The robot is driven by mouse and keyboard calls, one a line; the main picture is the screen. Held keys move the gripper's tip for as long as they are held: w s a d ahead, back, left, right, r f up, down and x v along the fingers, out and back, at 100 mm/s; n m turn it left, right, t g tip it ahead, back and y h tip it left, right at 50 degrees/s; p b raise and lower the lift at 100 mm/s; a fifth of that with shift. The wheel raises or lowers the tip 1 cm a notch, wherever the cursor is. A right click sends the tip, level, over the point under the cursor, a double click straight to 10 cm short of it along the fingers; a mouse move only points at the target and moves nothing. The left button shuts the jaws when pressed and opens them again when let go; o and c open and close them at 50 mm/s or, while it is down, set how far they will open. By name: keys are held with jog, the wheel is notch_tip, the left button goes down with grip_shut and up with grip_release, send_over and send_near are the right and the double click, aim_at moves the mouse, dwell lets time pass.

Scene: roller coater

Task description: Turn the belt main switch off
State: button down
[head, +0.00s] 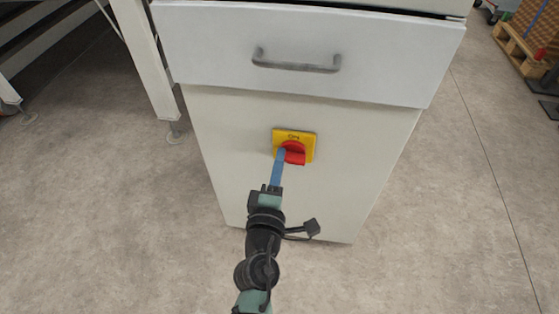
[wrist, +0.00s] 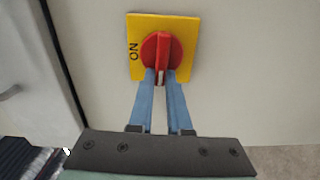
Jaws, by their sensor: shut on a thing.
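The belt main switch is a red rotary knob (head: 293,152) on a yellow plate (head: 309,143), on the front of a light cabinet below its drawer. In the wrist view the knob (wrist: 162,46) has a raised grip bar that stands upright in the picture, with a pale mark at its lower end. The word ON is on the left part of the yellow plate (wrist: 187,27), so the mark points away from it, about a quarter turn off. My gripper (head: 281,153) has its blue fingers (wrist: 161,76) shut on the bar's lower end, one on each side.
The cabinet (head: 240,150) has a drawer (head: 210,45) with a grey handle (head: 297,62) above the switch. A pale frame leg (head: 150,70) stands to the left. A pallet (head: 522,45) is at the far right. Floor is open on both sides.

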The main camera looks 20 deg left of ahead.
jog(key=shift+f+n, duration=0.1)
jog(key=shift+n, duration=0.2)
dwell(0.4)
jog(key=c, duration=0.9)
grip_release()
jog(key=shift+o, duration=0.2)
jog(key=shift+s, duration=0.1)
jog(key=b+v, duration=0.1)
jog(key=v, duration=1.1)
jog(key=shift+s+b, duration=0.4)
jog(key=shift+d, duration=0.15)
